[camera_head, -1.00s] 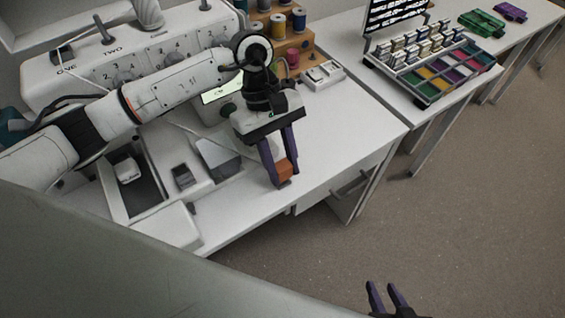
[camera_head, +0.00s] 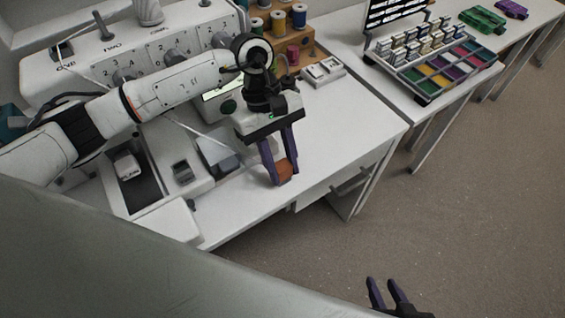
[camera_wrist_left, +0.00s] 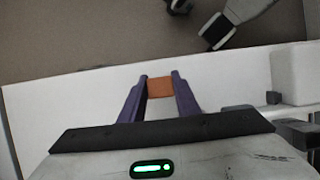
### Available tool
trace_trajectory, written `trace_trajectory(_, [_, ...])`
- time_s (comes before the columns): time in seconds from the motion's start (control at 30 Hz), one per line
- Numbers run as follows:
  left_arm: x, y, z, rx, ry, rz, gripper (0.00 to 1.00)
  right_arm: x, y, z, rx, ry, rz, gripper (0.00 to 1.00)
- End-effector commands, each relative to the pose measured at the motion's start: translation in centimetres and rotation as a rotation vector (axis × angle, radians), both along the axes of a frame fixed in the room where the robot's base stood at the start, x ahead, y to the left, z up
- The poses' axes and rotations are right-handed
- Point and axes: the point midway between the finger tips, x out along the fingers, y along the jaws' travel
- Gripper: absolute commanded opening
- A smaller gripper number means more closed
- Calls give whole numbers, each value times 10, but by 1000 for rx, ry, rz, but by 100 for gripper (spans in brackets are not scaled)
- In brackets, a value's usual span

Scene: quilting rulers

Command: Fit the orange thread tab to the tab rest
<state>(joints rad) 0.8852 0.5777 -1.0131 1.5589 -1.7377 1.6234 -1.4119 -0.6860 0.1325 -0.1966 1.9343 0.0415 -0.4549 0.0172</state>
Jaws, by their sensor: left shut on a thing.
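The orange thread tab (camera_head: 285,170) is a small block between the purple fingers of my left gripper (camera_head: 282,176). The gripper is shut on it near the front edge of the white table. The left wrist view also shows the tab (camera_wrist_left: 160,88) between the fingertips of this gripper (camera_wrist_left: 160,78). I cannot tell whether the tab touches the tabletop. My right gripper (camera_head: 384,284) is at the bottom edge of the head view, its two fingers apart and nothing between them. A small white holder with slots (camera_head: 322,72) at the table's back may be the tab rest; I cannot tell for sure.
A white sewing machine (camera_head: 110,55) stands at the back left. A wooden rack (camera_head: 303,40) holds several thread spools behind my left gripper. A tray of coloured compartments (camera_head: 445,72) sits on the table to the right. The tabletop (camera_head: 345,115) right of my left gripper is clear.

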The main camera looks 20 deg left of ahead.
Motion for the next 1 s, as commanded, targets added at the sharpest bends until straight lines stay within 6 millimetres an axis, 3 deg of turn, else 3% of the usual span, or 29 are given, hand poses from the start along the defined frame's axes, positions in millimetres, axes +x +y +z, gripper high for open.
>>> trace_trajectory(0.37, [0,0,-6,0,0,0,13,0,0,0,0,1,1,31])
trace_trajectory(0.4, [0,0,-6,0,0,0,31,-1,0,-1,0,1,1,31])
trace_trajectory(0.53, [0,0,-6,0,0,0,51,-1,0,-1,0,2,1,31])
trace_trajectory(0.83, [0,0,-4,0,0,0,51,-1,1,-2,0,3,1,31])
trace_trajectory(1.0, [1,0,15,-1,-4,-1,51,-1,1,-4,0,4,1,31])
